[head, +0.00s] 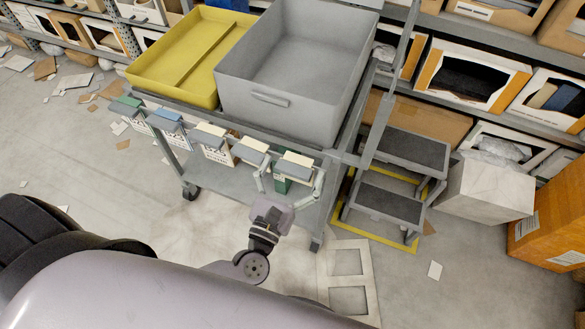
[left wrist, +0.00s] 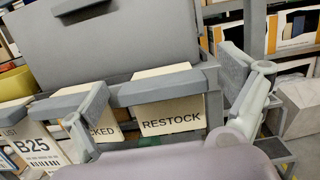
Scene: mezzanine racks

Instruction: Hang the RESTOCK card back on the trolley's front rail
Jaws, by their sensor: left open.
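The RESTOCK card (left wrist: 171,118) is cream with dark lettering and faces me in the left wrist view. A grey piece (left wrist: 160,91) crosses its top, and it hangs at the trolley's front rail (left wrist: 211,74). It also shows at the right end of the row in the head view (head: 297,162). My left gripper (head: 290,180) is open, with one finger on each side of the card; the fingers appear apart from it in the left wrist view (left wrist: 165,88). The left finger partly hides a neighbouring card ending in "CKED" (left wrist: 105,131). My right gripper is not in view.
The trolley carries a yellow tray (head: 145,75) and a grey tote (head: 270,102). Several other cards hang along the rail to the left, including a B25 card (left wrist: 38,150). A step stool (head: 405,150) stands to the right. Paper scraps litter the floor.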

